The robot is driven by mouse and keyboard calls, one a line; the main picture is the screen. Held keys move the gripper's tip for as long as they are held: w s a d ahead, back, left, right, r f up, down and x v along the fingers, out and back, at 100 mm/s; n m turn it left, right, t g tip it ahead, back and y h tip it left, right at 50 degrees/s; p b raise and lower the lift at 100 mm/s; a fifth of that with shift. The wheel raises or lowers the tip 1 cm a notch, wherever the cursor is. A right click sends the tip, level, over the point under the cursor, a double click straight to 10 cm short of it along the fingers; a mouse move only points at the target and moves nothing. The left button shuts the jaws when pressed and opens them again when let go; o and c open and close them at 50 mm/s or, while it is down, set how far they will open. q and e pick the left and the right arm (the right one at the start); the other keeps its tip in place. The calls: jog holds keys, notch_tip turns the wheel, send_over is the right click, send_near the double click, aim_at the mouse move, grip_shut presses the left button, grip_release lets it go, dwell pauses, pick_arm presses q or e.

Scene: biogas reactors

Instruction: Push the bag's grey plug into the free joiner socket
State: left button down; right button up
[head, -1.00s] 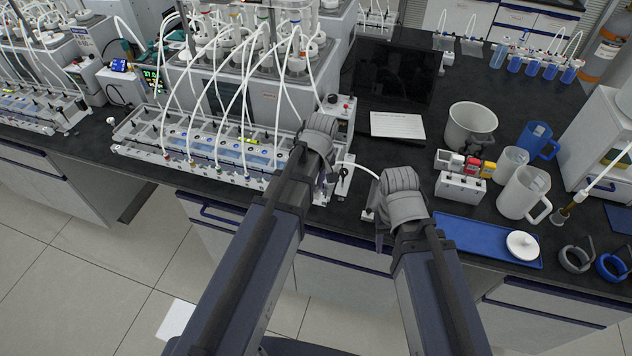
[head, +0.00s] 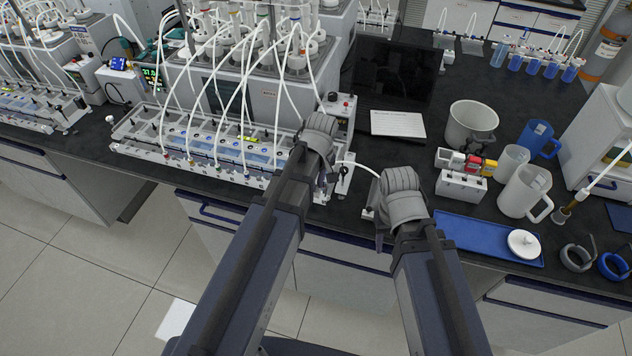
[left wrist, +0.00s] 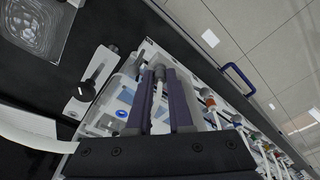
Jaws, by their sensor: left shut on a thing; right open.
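In the left wrist view, my left gripper (left wrist: 160,80) has its two dark fingers closed around a small grey plug (left wrist: 159,72) with a pale tube running back between them. In the head view my left gripper (head: 320,188) is at the right end of the long white rack, mostly hidden behind its own wrist. My right gripper (head: 380,232) is open to its right near the bench's front edge, its fingers largely hidden. A clear, crinkled bag (left wrist: 35,25) lies on the dark bench in the left wrist view. I cannot pick out the free joiner socket for certain.
The white rack (head: 115,150) and its tubes fill the bench left of the grippers. A white block with a black knob (left wrist: 88,82) stands beside the left fingers. A white tube (left wrist: 35,135) curves close by. A blue tray (head: 455,238) is to the right.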

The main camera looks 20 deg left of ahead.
pick_arm(q)
jog(key=c, duration=0.7)
grip_release()
jog(key=shift+c, duration=0.2)
jog(key=shift+r, duration=0.1)
notch_tip(320, 180, up, 8)
jog(key=p, duration=0.7)
jog(key=shift+s+d+f+p, duration=0.2)
jog(key=shift+s+d+p, duration=0.05)
jog(key=shift+s+p, duration=0.15)
jog(key=s+d+f+m+g+b, duration=0.1)
jog(key=s+d+f+m+b, duration=0.5)
jog(key=s+d+m, duration=0.4)
jog(key=s+m, duration=0.2)
jog(key=s, duration=0.1)
jog(key=shift+s, duration=0.15)
